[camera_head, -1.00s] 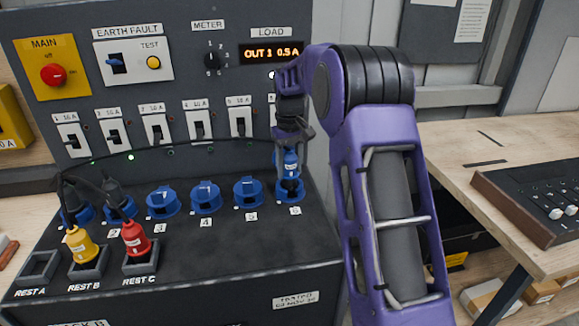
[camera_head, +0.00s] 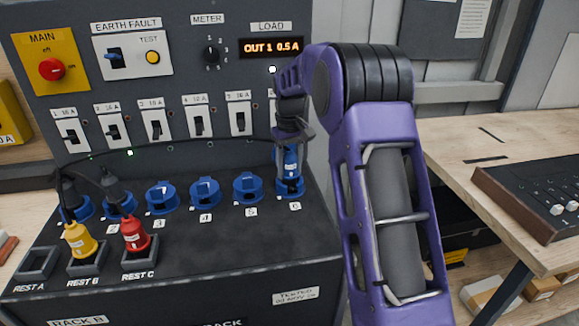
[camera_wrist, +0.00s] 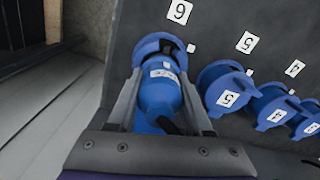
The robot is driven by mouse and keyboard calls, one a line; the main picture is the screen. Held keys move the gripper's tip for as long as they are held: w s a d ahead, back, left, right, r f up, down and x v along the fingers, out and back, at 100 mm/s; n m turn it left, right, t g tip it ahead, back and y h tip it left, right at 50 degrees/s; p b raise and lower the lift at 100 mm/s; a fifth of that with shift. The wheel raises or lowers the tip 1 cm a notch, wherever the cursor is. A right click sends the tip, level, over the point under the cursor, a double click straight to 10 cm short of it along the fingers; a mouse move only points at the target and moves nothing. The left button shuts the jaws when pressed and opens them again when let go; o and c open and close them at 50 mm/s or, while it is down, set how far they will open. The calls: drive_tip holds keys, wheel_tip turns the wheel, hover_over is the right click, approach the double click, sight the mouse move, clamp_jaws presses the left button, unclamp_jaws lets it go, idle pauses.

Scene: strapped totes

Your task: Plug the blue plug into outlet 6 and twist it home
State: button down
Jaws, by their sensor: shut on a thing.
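The blue plug (camera_head: 291,161) stands upright at outlet 6 (camera_head: 290,187), the rightmost blue socket of the row. My gripper (camera_head: 291,138) is above the outlet and shut on the plug. In the wrist view the plug (camera_wrist: 163,88) sits between the two fingers of my gripper (camera_wrist: 166,92), with its front end within the ring of outlet 6 (camera_wrist: 160,46). The label "6" is beside that ring. I cannot tell how far the plug is turned. Its dark cable shows near the fingers.
Outlet 5 (camera_head: 248,188) and outlet 4 (camera_head: 205,192) have blue lids, close to the left. A yellow plug (camera_head: 78,240) and a red plug (camera_head: 134,234) stand in rests at the front left. A black cable arches across the panel. The load display (camera_head: 271,47) reads "OUT 1 0.5 A".

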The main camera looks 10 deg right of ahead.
drive_tip(key=shift+f+b, duration=0.3)
drive_tip(key=shift+f, duration=0.3)
idle(0.3)
drive_tip(key=shift+m+p, duration=0.65)
drive_tip(key=shift+m, duration=0.75)
drive_tip(key=shift+r+m+p, duration=0.1)
drive_tip(key=shift+m+p, duration=0.25)
drive_tip(key=shift+m, duration=0.35)
drive_tip(key=shift+a+m, duration=0.1)
drive_tip(key=shift+m, duration=0.7)
drive_tip(key=shift+a+p, duration=0.1)
drive_tip(key=shift+p, duration=0.25)
drive_tip(key=shift+s+m+p, duration=0.1)
drive_tip(key=shift+m+p, duration=0.3)
drive_tip(key=shift+m, duration=1)
